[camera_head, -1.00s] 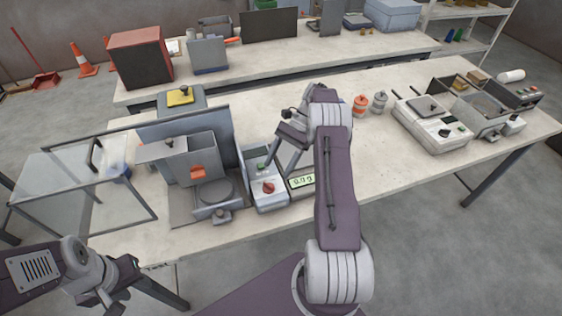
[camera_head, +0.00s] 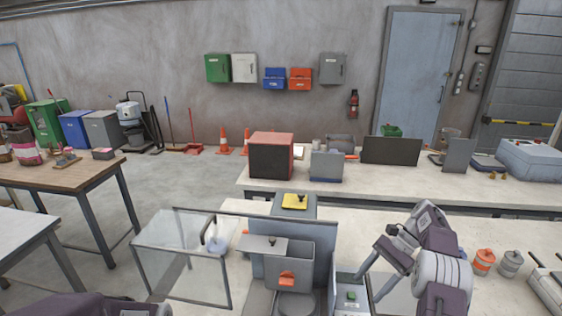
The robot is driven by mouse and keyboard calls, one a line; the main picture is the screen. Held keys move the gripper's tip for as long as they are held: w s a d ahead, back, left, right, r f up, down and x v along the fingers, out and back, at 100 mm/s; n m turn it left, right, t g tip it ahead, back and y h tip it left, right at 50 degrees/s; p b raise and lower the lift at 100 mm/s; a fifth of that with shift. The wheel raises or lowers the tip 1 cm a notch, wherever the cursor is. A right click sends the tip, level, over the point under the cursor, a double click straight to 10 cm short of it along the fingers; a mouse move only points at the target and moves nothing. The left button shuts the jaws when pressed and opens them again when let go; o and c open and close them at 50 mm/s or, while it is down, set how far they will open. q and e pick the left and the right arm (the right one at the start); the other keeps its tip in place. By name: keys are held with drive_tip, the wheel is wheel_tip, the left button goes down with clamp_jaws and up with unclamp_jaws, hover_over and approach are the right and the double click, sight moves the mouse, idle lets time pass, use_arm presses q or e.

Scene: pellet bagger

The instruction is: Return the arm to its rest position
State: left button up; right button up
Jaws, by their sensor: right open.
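My right arm (camera_head: 440,260) comes up from the bottom right, bent at the elbow. My right gripper (camera_head: 372,275) points down over the grey control box with a green button (camera_head: 351,296), beside the bagger. It is open, and I see nothing held in it. The bagger (camera_head: 284,255) has a grey hopper, an orange handle (camera_head: 287,279) and a clear guard (camera_head: 183,262) swung out to its left. Only a dark purple part of my left arm (camera_head: 85,305) shows at the bottom left. My left gripper is out of view.
Orange and grey canisters (camera_head: 484,262) stand right of my right arm. A back bench (camera_head: 400,190) holds a red-and-black box (camera_head: 271,155) and grey panels. A wooden table (camera_head: 60,177) stands at the left. Bare floor lies between the tables.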

drive_tip(key=s+a+r+n+h, duration=0.1)
drive_tip(key=a+r+n, duration=0.1)
drive_tip(key=a+r, duration=0.55)
drive_tip(key=s+a+n+h, duration=0.3)
drive_tip(key=s+a, duration=0.4)
drive_tip(key=s, duration=0.1)
drive_tip(key=s+d+f+n+t+h, duration=0.2)
drive_tip(key=s+f+n+t+h, duration=0.1)
drive_tip(key=s+f+n, duration=0.5)
drive_tip(key=shift+s+d+f+t+h, duration=0.15)
drive_tip(key=shift+d+f+t+h, duration=0.2)
drive_tip(key=shift+f, duration=1.05)
